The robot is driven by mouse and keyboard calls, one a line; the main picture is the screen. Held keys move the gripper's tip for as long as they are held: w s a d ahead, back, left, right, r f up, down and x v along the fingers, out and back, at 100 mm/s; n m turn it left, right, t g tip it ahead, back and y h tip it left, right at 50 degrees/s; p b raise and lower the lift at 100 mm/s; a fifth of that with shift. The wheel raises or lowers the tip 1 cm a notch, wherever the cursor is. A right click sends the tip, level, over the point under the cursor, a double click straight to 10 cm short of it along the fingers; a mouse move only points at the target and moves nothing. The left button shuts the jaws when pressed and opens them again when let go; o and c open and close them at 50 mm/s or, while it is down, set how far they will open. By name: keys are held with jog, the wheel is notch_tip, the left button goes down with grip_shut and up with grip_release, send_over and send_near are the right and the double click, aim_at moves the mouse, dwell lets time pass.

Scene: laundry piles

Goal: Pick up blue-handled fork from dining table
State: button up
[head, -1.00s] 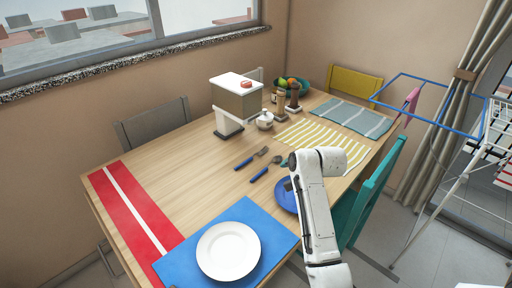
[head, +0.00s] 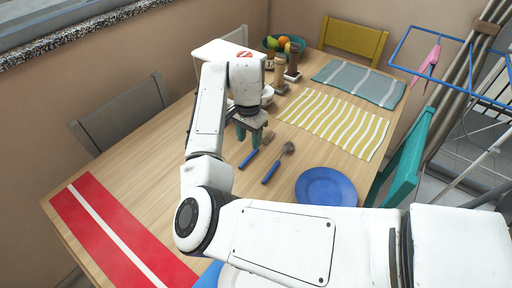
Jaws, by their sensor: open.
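The blue-handled fork (head: 247,160) lies on the dining table (head: 150,160), its handle toward the front left and its metal head toward the back right. My gripper (head: 249,137) points down over the table just behind the fork's handle. Its two dark green fingers are apart, with nothing seen between them. The right finger is close to the fork in the picture; I cannot tell whether it touches. A blue-handled spoon (head: 272,171) lies just right of the fork.
A blue plate (head: 325,187) is to the right, a yellow-striped mat (head: 335,122) behind it. A red runner (head: 115,235) lies at the left. Pepper mills (head: 280,72) and a fruit bowl (head: 268,44) stand behind my gripper.

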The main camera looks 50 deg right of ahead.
aim_at(249, 157)
jog(key=shift+w+f, duration=0.15)
jog(key=shift+f, duration=1.85)
jog(key=shift+w+f, duration=0.1)
jog(key=shift+f, duration=1.85)
jog(key=shift+c, duration=0.4)
grip_shut()
